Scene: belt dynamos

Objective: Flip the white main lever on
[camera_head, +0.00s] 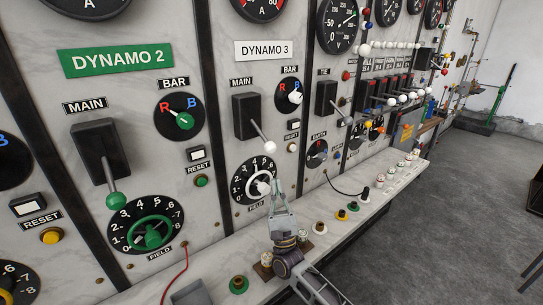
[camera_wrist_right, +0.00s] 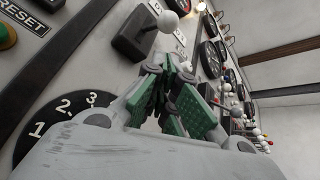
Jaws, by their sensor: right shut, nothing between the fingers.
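The white main lever is on the DYNAMO 3 panel, a black box (camera_head: 247,117) with a rod slanting down and out to a white ball knob (camera_head: 270,147). In the right wrist view the black box (camera_wrist_right: 134,36) and white knob (camera_wrist_right: 178,5) are at the top, beyond the fingers. My right gripper (camera_head: 273,187) is shut and empty, pointing up in front of the white FIELD dial (camera_head: 242,188), below the knob and apart from it in the head view. Its green-padded fingers (camera_wrist_right: 166,75) fill the middle of the wrist view. My left gripper is out of view.
A green-knobbed lever (camera_head: 105,160) is on the DYNAMO 2 panel at left. The BAR switch (camera_head: 288,96) and a reset button (camera_head: 292,147) are right of the white lever. A ledge (camera_head: 215,262) with terminals and a red cable (camera_head: 180,270) runs below.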

